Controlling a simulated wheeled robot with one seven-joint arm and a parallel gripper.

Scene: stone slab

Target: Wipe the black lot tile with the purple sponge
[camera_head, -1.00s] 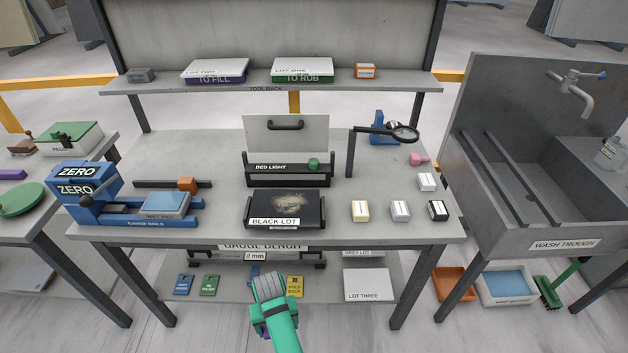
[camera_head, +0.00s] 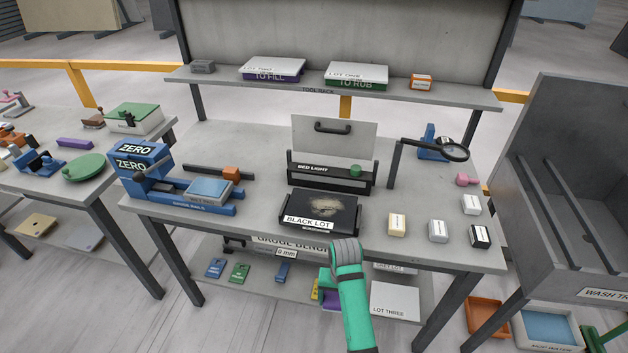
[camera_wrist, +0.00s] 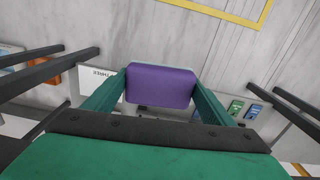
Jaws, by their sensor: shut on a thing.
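The black lot tile (camera_head: 340,213) lies in a dark holder on the bench, with a label reading BLACK LOT on its front edge. A beige dusty smear (camera_head: 322,205) covers the middle of its top. My gripper (camera_wrist: 160,84) is shut on the purple sponge (camera_wrist: 162,86), which sits between its two green fingers in the wrist view. In the head view my green arm reaches up from below, in front of the bench's front edge and lower than the tile. A bit of purple shows beside the arm (camera_head: 331,300); the fingertips are mostly hidden there.
A bed light box (camera_head: 330,178) stands behind the tile. A blue gauge with a pad (camera_head: 209,190) is to the left. Small blocks (camera_head: 438,231) and a magnifier on a post (camera_head: 453,151) are to the right. A lower shelf holds tags and a lot three box (camera_head: 395,300).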

